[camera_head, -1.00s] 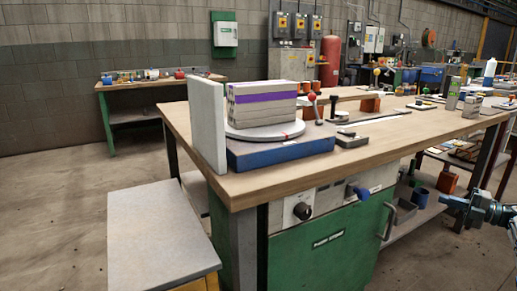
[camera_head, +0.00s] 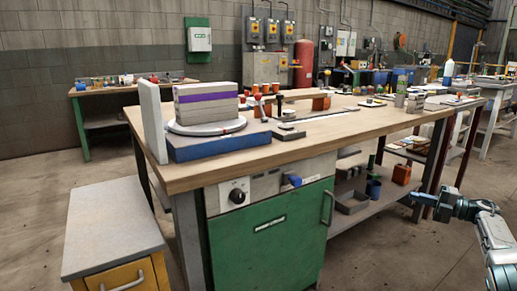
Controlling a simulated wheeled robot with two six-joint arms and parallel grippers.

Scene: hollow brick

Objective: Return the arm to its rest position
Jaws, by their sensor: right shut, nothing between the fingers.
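My right gripper (camera_head: 424,199) is at the right side of the head view, beside the workbench's right end and below its top. It is shut and empty, and its arm comes in from the lower right. It is apart from the bench. The grey brick stack with a purple band (camera_head: 206,104) sits on a round white turntable (camera_head: 208,128) on a blue base (camera_head: 215,146). My left gripper is not in view.
The wooden workbench (camera_head: 300,142) has a green cabinet (camera_head: 270,228) below. A shelf under its right part holds an orange block (camera_head: 401,174) and a blue cup (camera_head: 373,189). A grey-topped cabinet (camera_head: 108,225) stands front left. Open floor lies at the lower right.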

